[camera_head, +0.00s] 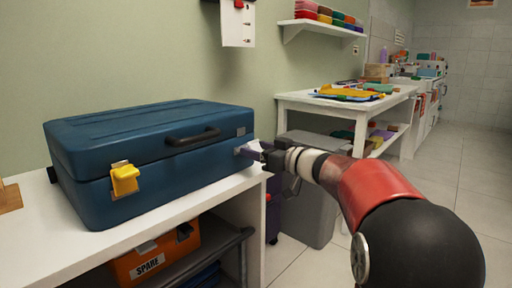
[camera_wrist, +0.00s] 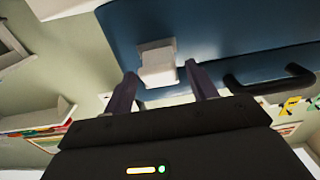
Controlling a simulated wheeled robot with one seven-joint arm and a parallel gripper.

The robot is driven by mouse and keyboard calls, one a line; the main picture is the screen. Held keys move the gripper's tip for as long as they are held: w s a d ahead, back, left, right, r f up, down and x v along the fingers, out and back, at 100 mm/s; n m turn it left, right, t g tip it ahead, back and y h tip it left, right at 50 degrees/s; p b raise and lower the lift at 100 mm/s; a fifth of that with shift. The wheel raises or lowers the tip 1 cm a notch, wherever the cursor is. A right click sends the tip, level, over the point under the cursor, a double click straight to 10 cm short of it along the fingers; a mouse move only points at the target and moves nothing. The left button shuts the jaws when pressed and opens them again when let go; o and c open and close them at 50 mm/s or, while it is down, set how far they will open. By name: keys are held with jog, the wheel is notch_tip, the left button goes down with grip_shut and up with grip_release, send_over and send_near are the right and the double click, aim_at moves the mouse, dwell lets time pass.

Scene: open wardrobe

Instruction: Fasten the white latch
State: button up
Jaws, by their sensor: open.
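A blue case (camera_head: 165,150) with a dark handle (camera_head: 192,137) lies on the white shelf top, its lid down. The white latch (camera_wrist: 158,68) is on the case's front near its right end. In the wrist view it appears as a pale block by a pale plate, between my fingertips. In the head view the latch is mostly hidden by my fingers; a pale grey plate (camera_head: 241,131) shows just above them. My gripper (camera_head: 248,151) is open at the front right of the case, its fingers (camera_wrist: 161,80) on either side of the latch without visibly gripping it.
A yellow latch (camera_head: 124,179) is on the case's front left. Below the white shelf top (camera_head: 150,240) sits an orange box marked SPARE (camera_head: 150,258). A grey bin (camera_head: 310,205) and a white table (camera_head: 350,107) stand to the right. The floor at right is clear.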

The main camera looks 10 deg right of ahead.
jog(key=shift+w+a, duration=0.3)
jog(key=shift+w, duration=0.2)
jog(key=shift+c, duration=0.3)
jog(key=c, duration=0.8)
